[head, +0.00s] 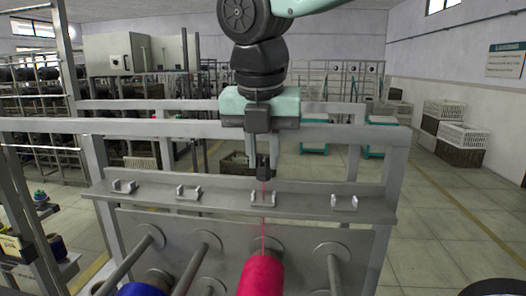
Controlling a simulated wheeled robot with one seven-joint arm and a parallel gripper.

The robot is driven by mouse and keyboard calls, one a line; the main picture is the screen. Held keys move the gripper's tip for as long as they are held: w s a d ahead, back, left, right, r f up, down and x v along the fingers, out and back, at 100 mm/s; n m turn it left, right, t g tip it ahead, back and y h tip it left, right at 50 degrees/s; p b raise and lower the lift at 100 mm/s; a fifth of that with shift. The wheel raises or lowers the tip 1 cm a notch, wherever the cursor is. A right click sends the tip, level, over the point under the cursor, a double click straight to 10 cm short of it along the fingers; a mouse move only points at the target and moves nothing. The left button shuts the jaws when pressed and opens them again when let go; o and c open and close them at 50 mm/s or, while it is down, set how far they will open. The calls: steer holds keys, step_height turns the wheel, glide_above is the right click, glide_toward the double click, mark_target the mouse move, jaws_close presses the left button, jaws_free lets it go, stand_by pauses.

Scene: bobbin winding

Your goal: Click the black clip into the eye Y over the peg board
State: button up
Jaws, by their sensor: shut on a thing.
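My gripper (264,158) points down above the shelf rail and is shut on the black clip (264,173). A thin red thread runs from the clip down to the red bobbin (263,277) on the peg board (330,240). Several small light-grey U-shaped eyes stand along the rail: a far-left one (124,186), one left of the middle (188,192), one below the clip (263,199) and one at the right (344,203). No letters on them can be read, so I cannot tell which is Y. The clip appears apart from the eye below it.
A grey crossbar (345,132) of the frame runs behind the gripper. Pegs stick out of the board, and a blue bobbin (143,289) sits at the lower left. Crates (463,137) stand by the right wall. The floor (440,225) at the right is mostly clear.

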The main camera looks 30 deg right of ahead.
mark_target(263, 165)
steer(key=shift+f, duration=0.2)
steer(key=shift+s+f+b, duration=0.1)
steer(key=shift+f+b, duration=0.55)
steer(key=shift+f, duration=0.1)
steer(key=shift+f, duration=0.35)
steer(key=shift+f+b, duration=0.55)
steer(key=o, duration=1)
steer(key=shift+r, duration=0.15)
